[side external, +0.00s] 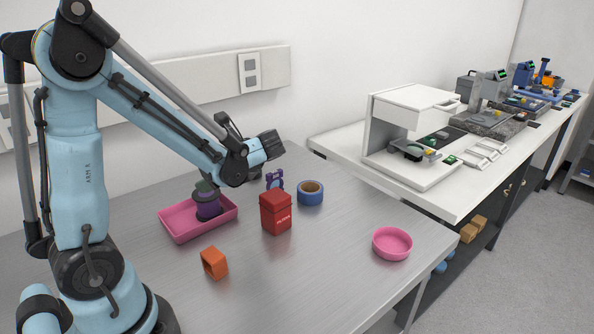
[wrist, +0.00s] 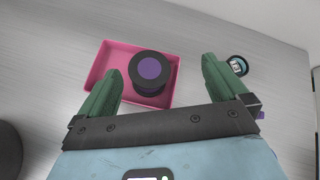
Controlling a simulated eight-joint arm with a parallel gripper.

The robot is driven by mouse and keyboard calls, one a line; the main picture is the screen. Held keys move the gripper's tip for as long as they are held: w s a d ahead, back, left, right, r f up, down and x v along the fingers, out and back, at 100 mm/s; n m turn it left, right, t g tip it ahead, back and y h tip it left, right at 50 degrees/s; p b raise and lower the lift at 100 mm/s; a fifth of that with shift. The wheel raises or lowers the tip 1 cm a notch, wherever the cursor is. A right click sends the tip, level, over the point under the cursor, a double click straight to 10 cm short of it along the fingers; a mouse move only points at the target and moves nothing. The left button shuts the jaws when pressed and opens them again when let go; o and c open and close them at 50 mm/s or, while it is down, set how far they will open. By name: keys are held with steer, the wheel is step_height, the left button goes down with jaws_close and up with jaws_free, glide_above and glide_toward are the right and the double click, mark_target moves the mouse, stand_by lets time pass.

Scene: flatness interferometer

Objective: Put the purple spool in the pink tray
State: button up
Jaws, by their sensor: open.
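The pink tray (side external: 182,224) is a shallow rectangular tray on the metal table, and it also shows in the wrist view (wrist: 98,72). The purple spool (side external: 208,211), with dark flanges, appears to stand upright inside the tray. In the wrist view the spool (wrist: 150,69) is seen from above, toward the tray's right side. My gripper (side external: 205,188) is just above the spool, its green fingers partly hidden by the arm in the side view. In the wrist view my gripper (wrist: 163,68) is open, its fingers spread wide on either side of the spool with gaps.
A red canister (side external: 276,215), a blue tape roll (side external: 310,194) and a small purple object (side external: 275,179) stand right of the tray. An orange hollow block (side external: 214,263) lies in front. A round pink dish (side external: 392,243) is far right. The table between the canister and dish is clear.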

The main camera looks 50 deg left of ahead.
steer(key=d+r+n+t+h, duration=0.2)
steer(key=d+n+t+h, duration=0.7)
steer(key=d, duration=1.1)
steer(key=n+h, duration=0.2)
steer(key=n, duration=0.1)
steer(key=shift+w+r+t, duration=0.15)
steer(key=shift+w+t, duration=0.25)
